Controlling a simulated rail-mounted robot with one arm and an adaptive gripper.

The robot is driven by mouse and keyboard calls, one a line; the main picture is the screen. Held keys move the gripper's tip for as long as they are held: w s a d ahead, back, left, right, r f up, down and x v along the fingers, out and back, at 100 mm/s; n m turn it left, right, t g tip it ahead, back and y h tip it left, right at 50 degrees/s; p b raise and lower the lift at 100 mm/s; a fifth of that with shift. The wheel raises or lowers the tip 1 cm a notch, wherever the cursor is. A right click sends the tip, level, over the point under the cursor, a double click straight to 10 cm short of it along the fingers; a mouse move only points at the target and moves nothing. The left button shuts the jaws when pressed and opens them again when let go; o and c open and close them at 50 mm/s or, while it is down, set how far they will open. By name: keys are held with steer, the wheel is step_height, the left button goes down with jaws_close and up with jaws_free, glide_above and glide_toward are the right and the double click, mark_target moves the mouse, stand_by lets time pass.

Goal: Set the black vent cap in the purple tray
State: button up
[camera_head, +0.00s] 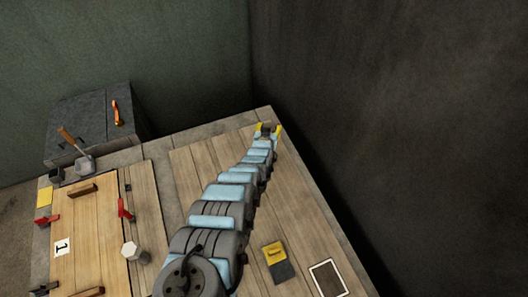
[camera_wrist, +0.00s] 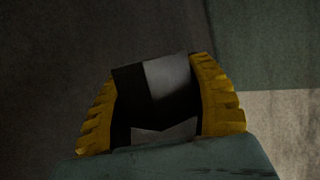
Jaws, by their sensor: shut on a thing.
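My gripper (camera_head: 268,130) is at the far end of my outstretched arm, near the far corner of the wooden table. Its yellow fingers are shut on a dark block-like thing that fits the black vent cap (camera_wrist: 180,85). In the wrist view it sits between both fingers, with a black side and a grey lit face. Its full shape is hard to tell in the dim light. I cannot make out a purple tray in either view.
A dark box (camera_head: 95,120) stands behind.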

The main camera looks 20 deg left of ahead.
steer(key=shift+s+a+r+n+y, duration=0.1)
steer(key=shift+s+a+n+y, duration=0.25)
steer(key=shift+a, duration=0.5)
steer(key=shift+s, duration=0.1)
steer(key=shift+d+f, duration=0.15)
steer(key=shift+f, duration=0.8)
step_height(320, 180, down, 3)
steer(key=shift+f+b, duration=0.2)
steer(key=shift+b, duration=1)
steer(key=shift+f+b, duration=1.85)
steer(key=shift+f, duration=0.4)
